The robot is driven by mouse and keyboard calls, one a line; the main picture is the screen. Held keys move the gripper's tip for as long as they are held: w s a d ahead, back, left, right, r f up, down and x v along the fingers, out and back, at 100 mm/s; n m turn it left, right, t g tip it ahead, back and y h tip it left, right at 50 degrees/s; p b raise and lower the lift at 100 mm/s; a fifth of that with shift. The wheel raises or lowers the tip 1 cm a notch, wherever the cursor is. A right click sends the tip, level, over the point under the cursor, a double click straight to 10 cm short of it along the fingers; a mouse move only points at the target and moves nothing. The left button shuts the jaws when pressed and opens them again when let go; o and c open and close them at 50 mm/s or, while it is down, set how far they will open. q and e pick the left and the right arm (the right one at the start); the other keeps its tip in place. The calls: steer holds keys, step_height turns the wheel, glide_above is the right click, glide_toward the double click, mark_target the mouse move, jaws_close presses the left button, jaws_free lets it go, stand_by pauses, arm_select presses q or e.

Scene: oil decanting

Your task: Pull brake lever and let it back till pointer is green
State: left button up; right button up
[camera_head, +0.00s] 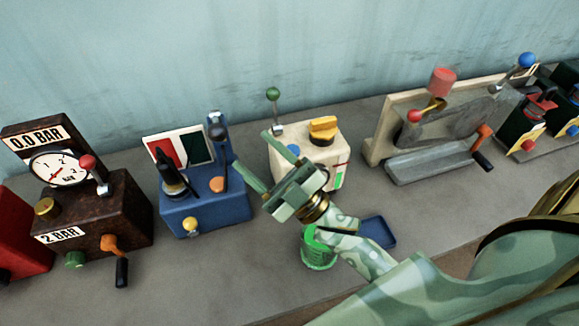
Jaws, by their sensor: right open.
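A blue box (205,212) stands left of centre with a panel of red, white and green fields (195,147) at its back. A dark, thin pointer (160,157) appears to lie over the red field, above a black cone-shaped part. My left gripper is out of view.
A brown gauge box (125,205) stands left of the blue box. A cream box (285,155) with a green-knobbed lever is behind my right gripper. A green cup (318,258) and blue tray (378,232) sit near my right arm. The front left bench is clear.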

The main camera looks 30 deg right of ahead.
steer(key=s+d, duration=0.2)
steer(key=s, duration=0.1)
steer(key=s+d, duration=0.1)
steer(key=s, duration=0.1)
stand_by(0.5)
